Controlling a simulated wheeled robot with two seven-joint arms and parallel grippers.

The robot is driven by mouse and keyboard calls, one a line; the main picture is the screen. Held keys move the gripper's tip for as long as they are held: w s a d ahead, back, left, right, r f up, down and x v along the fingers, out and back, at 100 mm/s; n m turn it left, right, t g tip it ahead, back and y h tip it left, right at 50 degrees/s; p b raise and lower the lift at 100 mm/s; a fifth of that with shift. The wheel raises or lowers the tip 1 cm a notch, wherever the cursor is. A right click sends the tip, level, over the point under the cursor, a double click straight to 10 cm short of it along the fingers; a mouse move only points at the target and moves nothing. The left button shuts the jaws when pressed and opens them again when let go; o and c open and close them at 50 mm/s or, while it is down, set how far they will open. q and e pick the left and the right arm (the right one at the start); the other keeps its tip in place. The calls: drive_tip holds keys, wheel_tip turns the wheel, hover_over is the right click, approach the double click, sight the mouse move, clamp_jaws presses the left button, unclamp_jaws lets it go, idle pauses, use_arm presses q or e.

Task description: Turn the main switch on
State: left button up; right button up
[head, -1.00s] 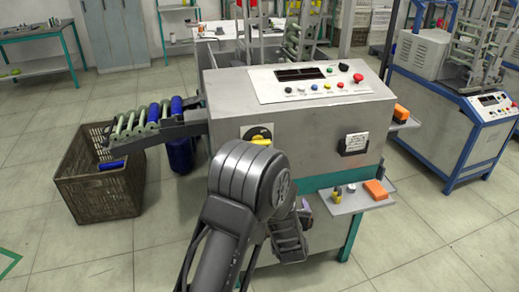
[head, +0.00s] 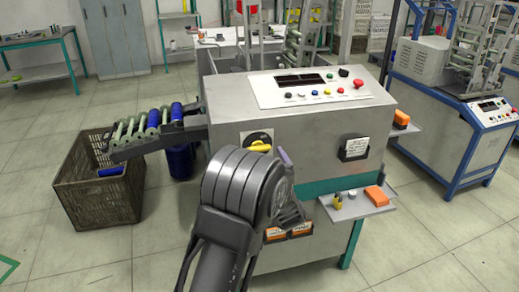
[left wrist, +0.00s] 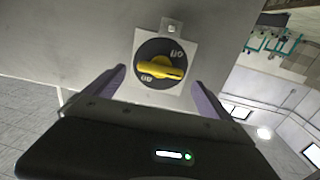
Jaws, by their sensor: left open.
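The main switch is a yellow knob (head: 261,146) on a round black dial, on a pale plate on the machine's front. In the left wrist view the yellow knob (left wrist: 160,70) lies nearly sideways across the dial (left wrist: 173,57), whose markings appear upside down. My left gripper (head: 284,158) is close in front of the machine, just right of and below the switch; my arm hides part of it. In the left wrist view my open left gripper (left wrist: 160,77) has its two purplish fingers on either side of the dial, with nothing held. Contact is not visible. My right gripper is not in view.
The grey machine (head: 300,160) has a sloped button panel (head: 310,92) on top. A small shelf (head: 350,208) with an orange block juts out at right. A roller chute (head: 150,140) runs left above a brown basket (head: 100,195). Another machine (head: 440,120) stands at right.

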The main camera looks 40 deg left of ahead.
sight(260, 149)
use_arm(q)
drive_tip(key=x, duration=0.4)
drive_tip(key=shift+w+a, duration=0.1)
drive_tip(key=shift+w, duration=0.05)
drive_tip(key=shift+c, duration=0.5)
drive_tip(key=c, duration=1.3)
